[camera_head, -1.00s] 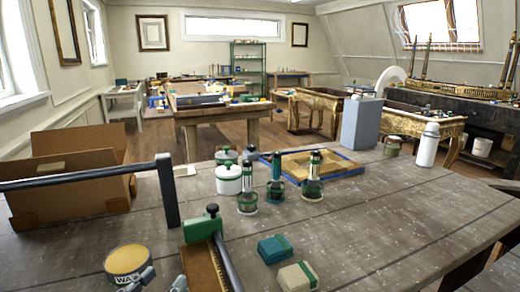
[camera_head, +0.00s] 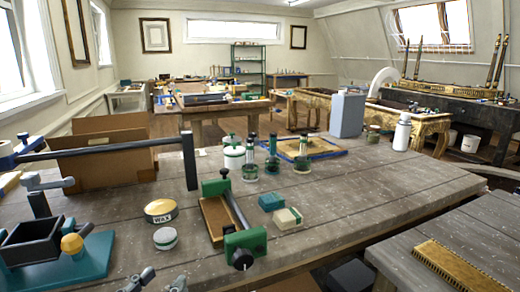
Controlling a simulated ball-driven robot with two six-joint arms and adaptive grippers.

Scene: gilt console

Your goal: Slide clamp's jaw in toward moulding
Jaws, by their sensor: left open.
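A clamp with green jaws lies on the near workbench. Its far jaw (camera_head: 215,187) has a black screw knob, and a dark bar (camera_head: 234,208) runs to the near green jaw (camera_head: 246,243), which has a black knob in front. A brown moulding strip (camera_head: 216,219) lies along the bar's left side between the jaws. I cannot tell whether either jaw touches it. My left gripper (camera_head: 158,282) shows only as two grey fingertips at the bottom edge. They are apart, empty, and left of and nearer than the near jaw. My right gripper is not in view.
A wax tin (camera_head: 161,210) and a small round tin (camera_head: 165,238) stand left of the clamp. A teal block (camera_head: 271,202) and a pale block (camera_head: 288,218) lie to its right. A dark bar with a post (camera_head: 190,161) stands behind. A teal-based tool (camera_head: 60,258) is at left.

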